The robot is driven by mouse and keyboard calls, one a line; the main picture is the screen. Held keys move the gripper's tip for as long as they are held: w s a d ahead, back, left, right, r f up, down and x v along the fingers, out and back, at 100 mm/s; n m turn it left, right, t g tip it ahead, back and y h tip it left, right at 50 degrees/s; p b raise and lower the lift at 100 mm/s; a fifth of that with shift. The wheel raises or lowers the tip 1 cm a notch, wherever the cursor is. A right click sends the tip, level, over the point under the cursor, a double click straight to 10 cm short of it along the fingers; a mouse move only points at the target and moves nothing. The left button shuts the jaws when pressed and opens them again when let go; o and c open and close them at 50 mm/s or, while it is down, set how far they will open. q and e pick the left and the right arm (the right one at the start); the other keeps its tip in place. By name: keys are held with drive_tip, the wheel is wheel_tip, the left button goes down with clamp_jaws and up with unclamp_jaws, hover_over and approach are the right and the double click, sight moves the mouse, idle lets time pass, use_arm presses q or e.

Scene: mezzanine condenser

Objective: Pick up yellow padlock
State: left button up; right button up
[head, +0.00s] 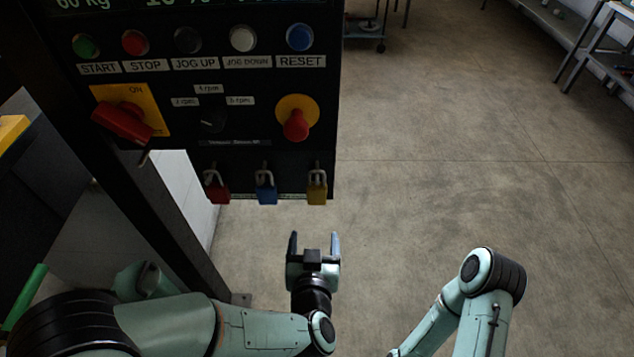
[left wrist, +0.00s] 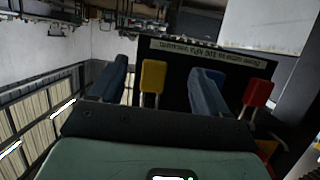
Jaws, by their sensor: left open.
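The yellow padlock (head: 317,194) hangs by its shackle at the right end of a row on the lower edge of the black control panel. My left gripper (head: 315,239) is open and empty, with its fingers pointing up toward the padlock from just below it in the head view. In the left wrist view, the yellow padlock (left wrist: 152,76) appears between the two open fingers (left wrist: 160,82), closer to the left one, and I see no contact. My right arm shows at the lower right of the head view, but its gripper is out of sight.
A blue padlock (head: 266,193) and a red padlock (head: 216,191) hang left of the yellow one. The panel (head: 265,75) carries buttons, a red rotary switch (head: 123,120) and a red-and-yellow knob (head: 296,121). Open floor (head: 440,190) lies right of the panel.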

use_arm(q)
drive_tip(key=t, duration=0.1)
approach(317, 193)
drive_tip(key=shift+t, duration=0.3)
drive_tip(key=w, duration=0.2)
drive_tip(key=w+f, duration=0.1)
drive_tip(key=w, duration=0.2)
drive_tip(key=shift+w+d+f, duration=0.15)
drive_tip(key=shift+w+f, duration=0.1)
drive_tip(key=shift+w, duration=0.05)
drive_tip(key=w, duration=0.2)
drive_tip(key=w+f+p, duration=0.1)
drive_tip(key=w, duration=0.2)
drive_tip(key=shift+w+f, duration=0.2)
drive_tip(key=shift+w, duration=0.1)
use_arm(e)
drive_tip(key=shift+w+r, duration=0.65)
drive_tip(key=shift+w, duration=0.15)
use_arm(q)
drive_tip(key=shift+s, duration=0.1)
drive_tip(key=c, duration=1.1)
drive_tip(key=shift+r, duration=0.1)
